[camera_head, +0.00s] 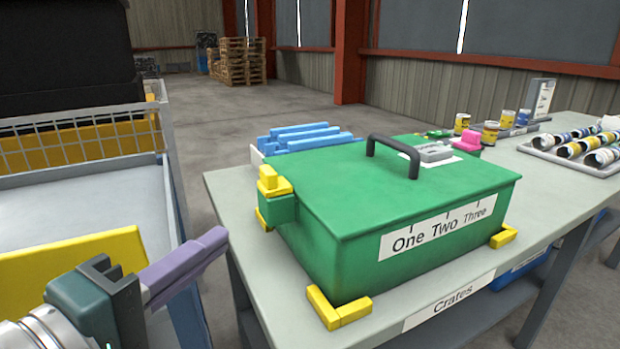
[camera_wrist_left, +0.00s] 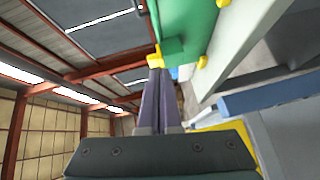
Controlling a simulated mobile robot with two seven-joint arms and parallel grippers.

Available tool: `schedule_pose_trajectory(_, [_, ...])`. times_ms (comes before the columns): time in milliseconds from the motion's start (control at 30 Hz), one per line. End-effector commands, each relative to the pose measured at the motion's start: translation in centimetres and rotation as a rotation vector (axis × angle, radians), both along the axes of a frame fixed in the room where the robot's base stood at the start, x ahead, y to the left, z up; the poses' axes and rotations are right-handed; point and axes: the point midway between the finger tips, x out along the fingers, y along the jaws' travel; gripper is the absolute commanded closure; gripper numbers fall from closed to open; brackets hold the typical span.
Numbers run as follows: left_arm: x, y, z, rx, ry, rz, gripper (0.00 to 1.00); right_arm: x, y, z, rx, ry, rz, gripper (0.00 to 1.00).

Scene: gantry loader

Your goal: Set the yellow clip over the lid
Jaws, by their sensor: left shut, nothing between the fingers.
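The green crate (camera_head: 400,245) stands on the grey table with its green lid (camera_head: 350,190) on top. The lid has a dark handle (camera_head: 395,148). The yellow clip (camera_head: 271,183) sits on a green block at the left end of the crate, beside the lid's edge; I cannot tell whether it overlaps the lid. It also shows in the left wrist view (camera_wrist_left: 153,61). My left gripper (camera_head: 218,240), with purple fingers, is shut and empty, left of the clip and apart from it. In the wrist view its fingertips (camera_wrist_left: 159,72) point toward the clip. My right gripper is not in view.
Yellow corner pieces (camera_head: 338,309) sit at the crate's base. A tray of cans (camera_head: 580,150) is at right. A wire-sided cart (camera_head: 85,190) stands left.

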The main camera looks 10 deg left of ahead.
Motion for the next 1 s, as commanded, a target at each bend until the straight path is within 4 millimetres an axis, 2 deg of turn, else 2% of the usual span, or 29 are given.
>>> schedule_pose_trajectory(100, [0.9,1.7,0.7,-0.115,-0.030,0.079,1.00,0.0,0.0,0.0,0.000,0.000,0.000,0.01])
schedule_pose_trajectory(200, [1.2,2.4,0.9,-0.160,-0.044,0.110,1.00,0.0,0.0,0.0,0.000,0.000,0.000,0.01])
schedule_pose_trajectory(633, [1.7,2.5,1.0,-0.169,-0.049,0.119,1.00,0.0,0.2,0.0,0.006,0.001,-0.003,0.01])
schedule_pose_trajectory(767, [3.3,2.2,1.1,-0.169,-0.051,0.117,1.00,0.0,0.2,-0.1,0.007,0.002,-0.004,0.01])
schedule_pose_trajectory(1000, [7.7,1.3,1.0,-0.169,-0.051,0.117,1.00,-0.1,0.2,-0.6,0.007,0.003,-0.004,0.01])
